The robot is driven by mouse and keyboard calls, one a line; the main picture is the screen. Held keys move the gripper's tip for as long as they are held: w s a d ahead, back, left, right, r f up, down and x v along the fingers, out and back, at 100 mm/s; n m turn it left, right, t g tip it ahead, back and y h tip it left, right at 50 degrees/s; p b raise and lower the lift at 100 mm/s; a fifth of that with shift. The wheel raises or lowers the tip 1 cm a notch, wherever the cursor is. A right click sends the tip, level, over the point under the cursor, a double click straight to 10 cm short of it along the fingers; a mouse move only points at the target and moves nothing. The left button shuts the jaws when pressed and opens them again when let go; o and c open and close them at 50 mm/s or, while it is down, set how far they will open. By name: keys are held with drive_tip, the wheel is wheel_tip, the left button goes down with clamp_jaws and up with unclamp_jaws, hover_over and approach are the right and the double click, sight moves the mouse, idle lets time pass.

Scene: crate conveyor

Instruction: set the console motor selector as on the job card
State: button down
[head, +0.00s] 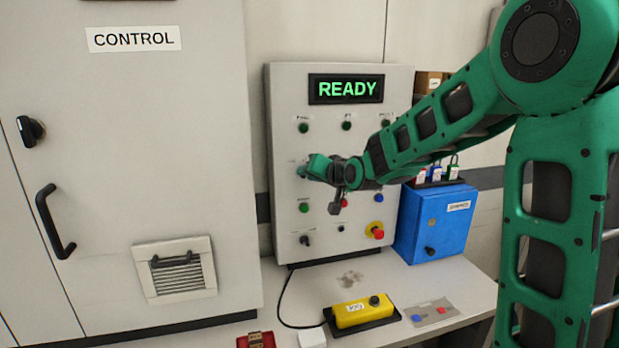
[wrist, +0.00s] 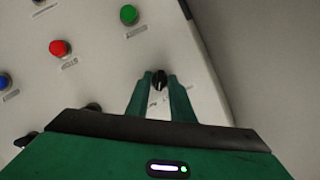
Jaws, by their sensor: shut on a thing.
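The console (head: 285,230) is a light grey upright panel with a lit green READY display (head: 346,89). My gripper (head: 302,170) is at the panel's left column, just above the row of green, red and blue buttons. In the wrist view, my gripper (wrist: 160,84) has its two green fingers shut on a small black selector knob (wrist: 160,78). The label below this knob is partly covered and too small to read. In the head view my gripper hides the knob. I cannot make out a readable job card.
A yellow control box (head: 364,312) with a black knob and a grey plate (head: 433,312) lie on the table before the console. A blue box (head: 436,220) stands right of it, a CONTROL cabinet (head: 130,130) left. A red emergency button (head: 378,234) is lower right.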

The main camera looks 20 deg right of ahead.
drive_tip(key=shift+a+f+n+t+h, duration=0.1)
drive_tip(key=shift+a+n+h, duration=0.1)
drive_tip(key=shift+n+h, duration=1.35)
drive_tip(key=shift+a+f+n+t+h, duration=0.15)
drive_tip(key=shift+n+h, duration=0.85)
drive_tip(key=shift+n, duration=1.1)
drive_tip(key=shift+a+r+n+t+h, duration=0.1)
drive_tip(key=shift+a+n+h, duration=0.1)
drive_tip(key=shift+n+h, duration=1.35)
drive_tip(key=shift+n, duration=0.5)
drive_tip(key=c, duration=1.9)
unclamp_jaws()
drive_tip(key=shift+o, duration=0.2)
drive_tip(key=v, duration=1)
drive_tip(key=shift+s, duration=0.3)
